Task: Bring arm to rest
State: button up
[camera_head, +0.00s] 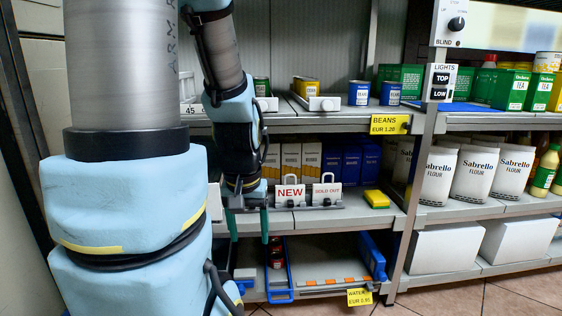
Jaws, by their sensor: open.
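My gripper (249,226) hangs pointing down in front of the middle shelf of the rack, left of centre. Its two fingers are apart, with nothing visible between them. My arm is bent, with its large upper part filling the left of the view. The gripper's fingertips hang below the front edge of the middle shelf. I cannot tell how far they are from it.
A NEW sign (289,194) and a SOLD OUT sign (327,194) stand right of my gripper. A yellow sponge-like block (377,199) lies on that shelf. Flour bags (474,175) stand right. Tiled floor shows at bottom right.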

notch_tip(320, 180, up, 36)
jog(key=p, duration=3.4)
jog(key=shift+p, duration=0.3)
